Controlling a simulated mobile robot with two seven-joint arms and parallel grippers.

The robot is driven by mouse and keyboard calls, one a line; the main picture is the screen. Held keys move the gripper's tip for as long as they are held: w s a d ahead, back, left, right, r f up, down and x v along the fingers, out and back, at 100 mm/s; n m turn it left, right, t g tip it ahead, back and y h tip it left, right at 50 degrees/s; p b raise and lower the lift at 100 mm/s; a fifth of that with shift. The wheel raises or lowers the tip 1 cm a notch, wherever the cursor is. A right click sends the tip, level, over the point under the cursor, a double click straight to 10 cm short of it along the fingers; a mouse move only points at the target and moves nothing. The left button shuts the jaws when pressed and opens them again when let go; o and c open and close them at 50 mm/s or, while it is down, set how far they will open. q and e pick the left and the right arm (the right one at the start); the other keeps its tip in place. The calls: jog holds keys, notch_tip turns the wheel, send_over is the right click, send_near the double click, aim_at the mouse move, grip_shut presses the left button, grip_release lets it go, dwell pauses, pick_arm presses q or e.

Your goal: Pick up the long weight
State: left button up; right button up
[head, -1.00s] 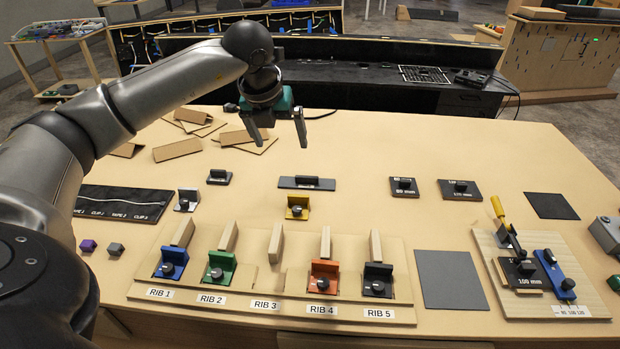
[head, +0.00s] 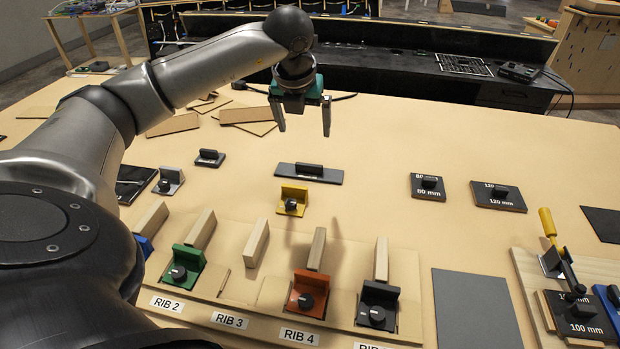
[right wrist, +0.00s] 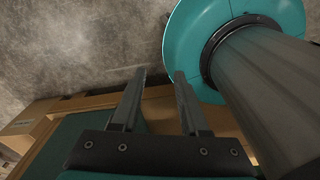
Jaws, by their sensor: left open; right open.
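A long, flat dark-grey bar with a black block handle, which looks like the long weight (head: 283,170), lies on the wooden table (head: 400,135) behind the yellow clamp. My left gripper (head: 303,130) is open and empty, pointing down. In the head view its fingertips appear just above and beyond the bar, without touching it. My right gripper (right wrist: 160,76) is open and empty in the right wrist view, with floor and part of my own body around it. The right gripper is not in the head view.
A yellow clamp (head: 291,195) stands in front of the bar. A smaller dark weight (head: 208,158) lies left of it; 80 mm (head: 428,190) and 120 mm (head: 498,198) blocks lie right. The rib fixture (head: 275,290) with upright pieces is nearer. Cardboard pieces (head: 245,115) lie behind.

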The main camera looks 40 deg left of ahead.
pick_arm(q)
send_over(309, 164)
jog(key=s+d, duration=0.1)
jog(key=s, duration=0.1)
notch_tip(309, 164, down, 9)
jog(key=shift+d+r, duration=0.1)
jog(key=shift+d, duration=0.05)
jog(key=shift+x, duration=2.75)
jog(key=shift+s, duration=0.2)
jog(key=shift+w, duration=0.1)
grip_shut()
